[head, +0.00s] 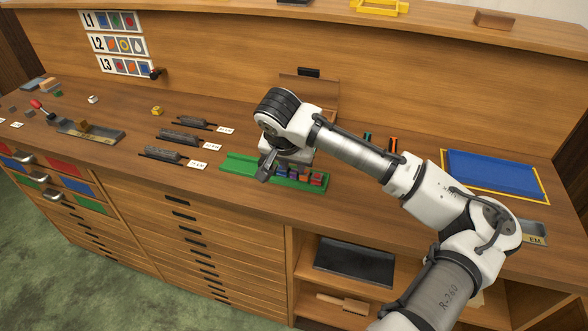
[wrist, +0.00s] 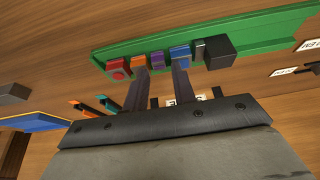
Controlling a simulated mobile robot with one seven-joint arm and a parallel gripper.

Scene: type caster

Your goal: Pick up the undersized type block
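A long green tray (head: 240,160) lies on the counter with a row of small coloured type blocks (head: 316,179) at its right end. In the wrist view the tray (wrist: 270,38) holds a red block (wrist: 118,69), an orange block (wrist: 139,61), a purple block (wrist: 158,60), a blue block (wrist: 180,53) and a larger-looking dark block (wrist: 219,52). I cannot tell which block is undersized. My gripper (head: 264,174) is above the tray. In the wrist view its fingers (wrist: 160,72) are apart, pointing toward the orange and blue blocks, with the purple one between their lines. It looks empty.
Several dark tools (head: 180,137) with white labels lie left of the tray. A blue tray (head: 495,170) with a yellow outline is at the right. An open wooden box (head: 312,90) stands behind my arm. A grey tray (head: 95,132) with a red-knobbed lever is farther left.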

